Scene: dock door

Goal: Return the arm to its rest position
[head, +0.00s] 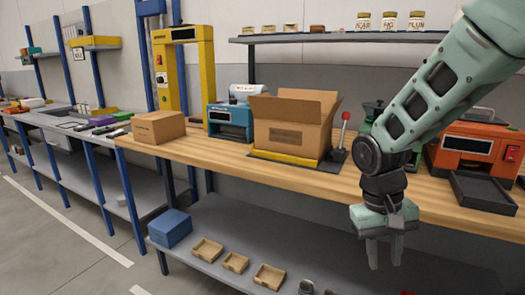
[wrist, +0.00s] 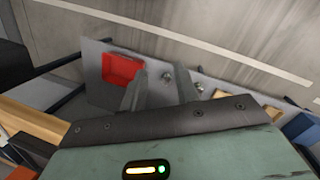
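My gripper (head: 385,252) hangs in front of the wooden bench at the right of the head view, pointing down, with its fingertips below the level of the bench top. Its two fingers are apart with nothing held between them. In the wrist view my gripper (wrist: 160,88) also shows both fingers spread, with the grey lower shelf (wrist: 98,92) beyond them. The arm reaches in from the upper right of the head view and hides part of the bench behind it.
The wooden bench (head: 228,153) holds an open carton (head: 288,132), a closed carton (head: 158,127), a red-knobbed lever (head: 345,117) and an orange machine (head: 468,148). A blue box (head: 170,228) sits on the lower shelf. A red bin (wrist: 120,70) is near my fingers in the wrist view.

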